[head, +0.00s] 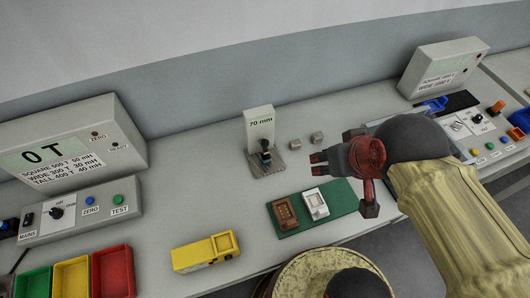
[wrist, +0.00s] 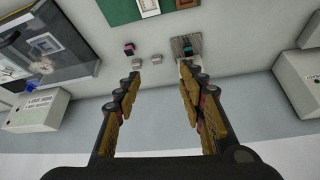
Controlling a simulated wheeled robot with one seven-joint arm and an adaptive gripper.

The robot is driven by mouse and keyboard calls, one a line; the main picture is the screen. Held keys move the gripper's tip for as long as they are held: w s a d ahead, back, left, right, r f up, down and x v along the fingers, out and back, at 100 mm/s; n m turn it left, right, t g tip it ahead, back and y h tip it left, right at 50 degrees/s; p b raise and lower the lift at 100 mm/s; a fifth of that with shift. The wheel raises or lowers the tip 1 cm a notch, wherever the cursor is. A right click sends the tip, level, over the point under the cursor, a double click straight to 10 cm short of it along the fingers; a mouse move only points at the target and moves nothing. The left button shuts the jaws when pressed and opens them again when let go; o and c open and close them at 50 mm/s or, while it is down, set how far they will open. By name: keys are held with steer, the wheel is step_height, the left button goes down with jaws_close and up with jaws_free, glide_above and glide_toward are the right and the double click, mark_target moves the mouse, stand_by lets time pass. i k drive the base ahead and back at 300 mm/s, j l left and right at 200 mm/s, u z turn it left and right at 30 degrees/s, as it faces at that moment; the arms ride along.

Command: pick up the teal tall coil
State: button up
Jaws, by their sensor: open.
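A small dark coil with a teal band (wrist: 188,48) stands on a grey grained base (wrist: 177,44) in the wrist view. In the head view the coil (head: 265,155) is small and dark, upright in front of a pale post marked 70 mm (head: 259,122). My gripper (head: 318,163) is to the right of the coil in the head view, apart from it. In the wrist view my gripper (wrist: 158,74) has its two fingers spread with nothing held between them. The coil lies beyond the right fingertip there.
Two small grey blocks (head: 296,145) (head: 317,137) lie right of the post. A pink-and-black piece (wrist: 129,49) shows beside them in the wrist view. A green mat (head: 290,222) holds brown and white devices. A yellow instrument (head: 205,252) and coloured bins (head: 112,270) stand front left.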

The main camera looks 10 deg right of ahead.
mark_target(265, 159)
steer(key=k+j+u, duration=0.15)
steer(key=j+u, duration=0.15)
steer(key=k+j+u, duration=0.25)
steer(key=j, duration=0.15)
steer(key=j+u, duration=0.3)
